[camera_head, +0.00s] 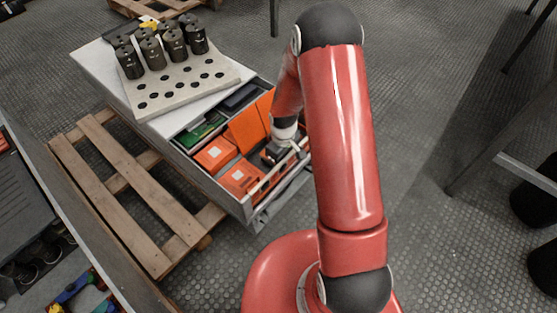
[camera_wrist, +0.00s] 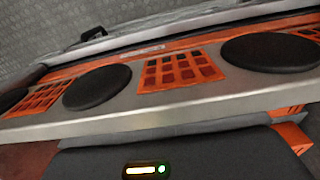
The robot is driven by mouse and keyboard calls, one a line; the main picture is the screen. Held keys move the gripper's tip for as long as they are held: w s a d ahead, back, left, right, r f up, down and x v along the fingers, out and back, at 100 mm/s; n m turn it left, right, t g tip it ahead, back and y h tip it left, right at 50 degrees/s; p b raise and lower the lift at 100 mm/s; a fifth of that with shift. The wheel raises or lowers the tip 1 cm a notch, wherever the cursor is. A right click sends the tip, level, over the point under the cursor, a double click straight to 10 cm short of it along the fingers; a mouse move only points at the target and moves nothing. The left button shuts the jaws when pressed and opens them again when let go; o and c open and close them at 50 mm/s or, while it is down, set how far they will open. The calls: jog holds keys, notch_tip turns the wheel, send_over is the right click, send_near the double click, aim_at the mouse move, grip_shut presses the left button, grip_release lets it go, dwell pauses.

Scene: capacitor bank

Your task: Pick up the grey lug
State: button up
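I cannot make out a grey lug for certain in either view. My gripper (camera_head: 277,152) is low at the right side of the open drawer (camera_head: 247,208), close to the orange boxes, at the end of my red arm. Its fingertips are too small and dark in the head view to tell whether they are open or shut. The wrist view shows no clear fingers. It shows a pale grey bar (camera_wrist: 130,118) with orange grids (camera_wrist: 178,70) and black round discs (camera_wrist: 268,52). A dark body with a small lit indicator (camera_wrist: 146,170) fills the bottom.
The drawer holds orange boxes (camera_head: 216,153), an upright orange panel (camera_head: 248,124) and a green item (camera_head: 200,130). A perforated board (camera_head: 185,88) with several black cylinders (camera_head: 151,53) lies on the white top. Wooden pallets (camera_head: 120,180) lie left. Open floor (camera_head: 430,90) is at right.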

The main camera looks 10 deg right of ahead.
jog(key=shift+r, duration=0.15)
grip_shut()
notch_tip(320, 180, up, 20)
jog(key=shift+p, duration=0.45)
jog(key=shift+f, duration=0.25)
